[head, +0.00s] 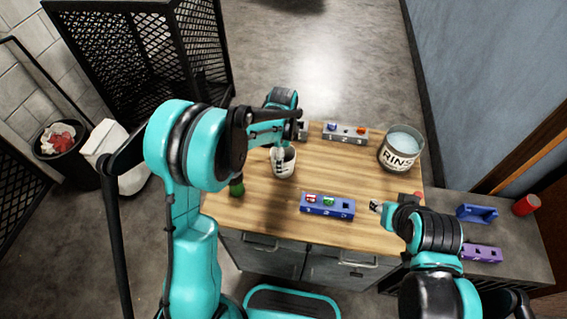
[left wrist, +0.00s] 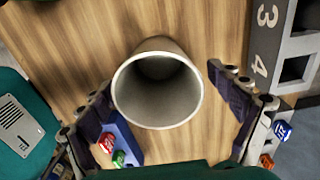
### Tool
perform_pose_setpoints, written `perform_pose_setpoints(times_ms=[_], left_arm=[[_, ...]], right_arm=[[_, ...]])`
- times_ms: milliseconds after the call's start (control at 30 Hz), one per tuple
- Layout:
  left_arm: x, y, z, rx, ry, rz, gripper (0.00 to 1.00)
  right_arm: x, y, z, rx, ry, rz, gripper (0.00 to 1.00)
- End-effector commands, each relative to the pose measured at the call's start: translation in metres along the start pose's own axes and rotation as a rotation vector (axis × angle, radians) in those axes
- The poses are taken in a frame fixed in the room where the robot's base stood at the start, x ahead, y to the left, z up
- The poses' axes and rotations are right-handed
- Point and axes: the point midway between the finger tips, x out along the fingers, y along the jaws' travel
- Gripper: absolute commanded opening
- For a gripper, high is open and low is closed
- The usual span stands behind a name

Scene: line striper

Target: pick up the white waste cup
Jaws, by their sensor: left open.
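The white waste cup (head: 284,165) stands upright on the wooden table. My left gripper (head: 279,150) is over it, partly hiding its rim in the head view. In the left wrist view the cup (left wrist: 156,85) shows its open mouth and looks empty inside. The fingers of my left gripper (left wrist: 168,100) are spread wide, one on either side of the cup, with a gap on both sides. Whether the fingertips are below the rim is hard to tell. My right gripper (head: 377,207) is near the table's right front, away from the cup; its fingers are too small to read.
A blue numbered block (head: 327,206) with red and green pieces lies in front right of the cup. A grey numbered block (head: 345,134) lies behind. A RINSE bucket (head: 401,151) stands at the right back. A green object (head: 237,186) is left of the cup.

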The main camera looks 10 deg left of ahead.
Motion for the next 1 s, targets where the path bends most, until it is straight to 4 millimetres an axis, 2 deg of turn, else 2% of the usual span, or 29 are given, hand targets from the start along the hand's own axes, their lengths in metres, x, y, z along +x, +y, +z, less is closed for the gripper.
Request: perform_pose_setpoints(times_ms=[33, 133, 367, 400, 600, 1000], left_arm=[[0.012, 0.001, 0.000, 0.000, 0.000, 0.000, 0.92], [0.025, 0.001, 0.000, 0.000, 0.000, 0.000, 0.92], [0.028, 0.001, 0.000, -0.001, 0.000, 0.000, 0.92], [0.028, 0.001, 0.000, -0.001, 0.000, 0.000, 0.89], [0.028, 0.001, 0.000, -0.001, 0.000, 0.000, 0.37], [0.025, 0.001, 0.000, -0.001, 0.000, 0.000, 0.37]], right_arm=[[0.005, 0.000, 0.004, 0.000, 0.000, 0.000, 0.40], [0.008, 0.000, 0.006, 0.000, 0.000, 0.000, 0.40], [0.008, 0.000, 0.005, 0.000, 0.000, 0.000, 0.40], [0.008, 0.000, 0.005, 0.000, 0.000, 0.000, 0.40], [0.008, 0.000, 0.005, 0.000, 0.000, 0.000, 0.40], [0.007, 0.000, 0.005, 0.000, 0.000, 0.000, 0.40]])
